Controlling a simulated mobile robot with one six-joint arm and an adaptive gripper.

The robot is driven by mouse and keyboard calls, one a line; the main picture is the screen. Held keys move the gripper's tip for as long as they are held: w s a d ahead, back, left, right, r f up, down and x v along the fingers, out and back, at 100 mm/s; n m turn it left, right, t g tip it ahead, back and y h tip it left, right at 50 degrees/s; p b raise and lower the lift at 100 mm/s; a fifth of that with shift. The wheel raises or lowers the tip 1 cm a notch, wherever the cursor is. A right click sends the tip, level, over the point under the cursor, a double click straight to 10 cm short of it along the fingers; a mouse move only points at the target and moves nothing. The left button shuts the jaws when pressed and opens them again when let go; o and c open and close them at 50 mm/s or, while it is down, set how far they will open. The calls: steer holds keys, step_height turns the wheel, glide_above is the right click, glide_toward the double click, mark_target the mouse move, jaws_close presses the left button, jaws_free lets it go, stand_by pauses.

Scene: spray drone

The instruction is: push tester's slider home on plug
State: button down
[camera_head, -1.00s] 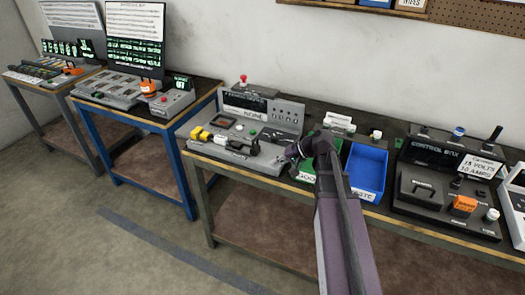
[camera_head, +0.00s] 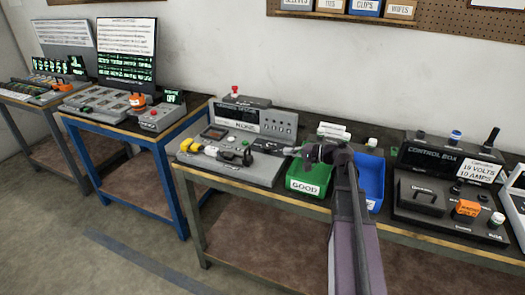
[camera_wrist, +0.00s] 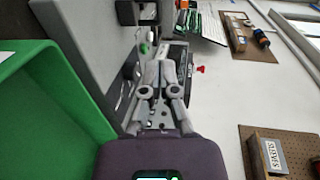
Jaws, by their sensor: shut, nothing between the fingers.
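The tester (camera_head: 266,173) is a grey console on the bench, with a small screen, buttons and an upright back panel. A yellow part (camera_head: 206,148), seemingly the slider, lies at its front left. A black plug-like piece (camera_head: 233,157) sits to the right of it; I cannot tell whether they touch. My gripper (camera_head: 288,150) is shut and empty. It points left toward the tester's right side, apart from the yellow part. In the wrist view my shut fingers (camera_wrist: 161,75) show beside the tester's grey body, near a green button (camera_wrist: 145,48); the yellow part is not discernible there.
A green bin marked GOOD (camera_head: 308,182) stands right of the tester, close by my wrist. A blue bin (camera_head: 372,175) is behind my arm. A dark control box (camera_head: 440,205) stands farther right. A blue bench (camera_head: 150,160) with a screen is at left.

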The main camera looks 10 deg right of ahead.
mark_target(249, 148)
steer(key=shift+w+a, duration=0.1)
steer(key=b+x, duration=0.2)
steer(key=x, duration=1.1)
steer(key=shift+w+a+f+b, duration=0.15)
steer(key=shift+w+a+b, duration=0.1)
steer(key=shift+b, duration=0.1)
steer(key=shift+w+d, duration=0.1)
steer(key=shift+w, duration=0.05)
